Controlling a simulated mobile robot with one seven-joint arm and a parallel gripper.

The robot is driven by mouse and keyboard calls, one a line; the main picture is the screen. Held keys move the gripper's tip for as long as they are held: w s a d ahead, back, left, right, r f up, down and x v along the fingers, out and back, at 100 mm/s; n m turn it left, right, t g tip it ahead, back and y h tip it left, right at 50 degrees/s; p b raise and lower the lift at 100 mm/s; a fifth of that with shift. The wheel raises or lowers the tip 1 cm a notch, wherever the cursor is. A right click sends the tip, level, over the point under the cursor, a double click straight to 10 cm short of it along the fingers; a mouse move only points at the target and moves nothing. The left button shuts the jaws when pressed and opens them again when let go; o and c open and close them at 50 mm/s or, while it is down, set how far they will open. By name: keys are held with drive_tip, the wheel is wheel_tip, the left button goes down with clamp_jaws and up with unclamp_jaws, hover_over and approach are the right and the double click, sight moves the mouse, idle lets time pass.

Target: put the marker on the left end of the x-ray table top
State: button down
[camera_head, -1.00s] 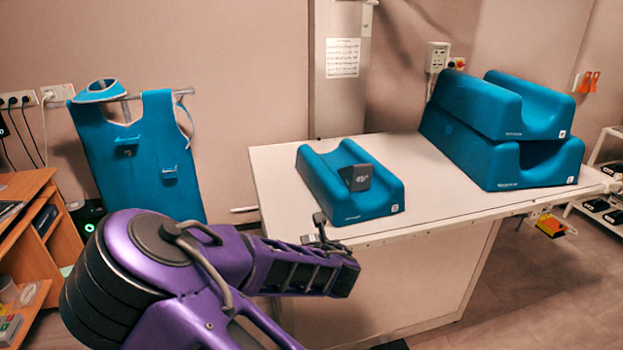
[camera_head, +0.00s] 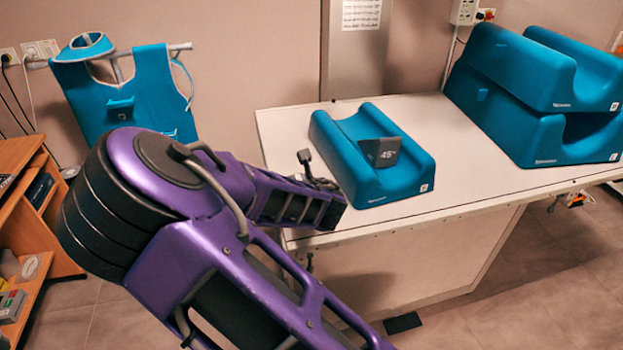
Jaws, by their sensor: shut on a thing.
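The x-ray table top (camera_head: 290,120) is a white slab seen at an angle. Its left end is partly covered by my purple arm, whose far link reaches over the front left corner. My gripper's fingers cannot be made out; the arm's own far link hides that area. A small black part stands up from this link above the table's left end. I cannot make out the marker anywhere in this view. The left end's back corner is bare.
A blue cradle cushion (camera_head: 360,178) with a dark 45-degree wedge (camera_head: 376,150) on it lies right of my arm. Two stacked blue cushions (camera_head: 540,100) fill the right end.

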drive_tip(key=shift+f+b, duration=0.4)
drive_tip(key=shift+f, duration=3)
drive_tip(key=shift+f, duration=0.1)
drive_tip(key=shift+f, duration=0.15)
drive_tip(key=shift+c, duration=2.3)
unclamp_jaws()
drive_tip(key=shift+s+d+r, duration=0.1)
drive_tip(key=shift+s+r, duration=0.15)
drive_tip(key=shift+r, duration=0.15)
drive_tip(key=p+v, duration=0.1)
drive_tip(key=v, duration=1)
drive_tip(key=shift+s+r, duration=0.1)
drive_tip(key=shift+s, duration=0.15)
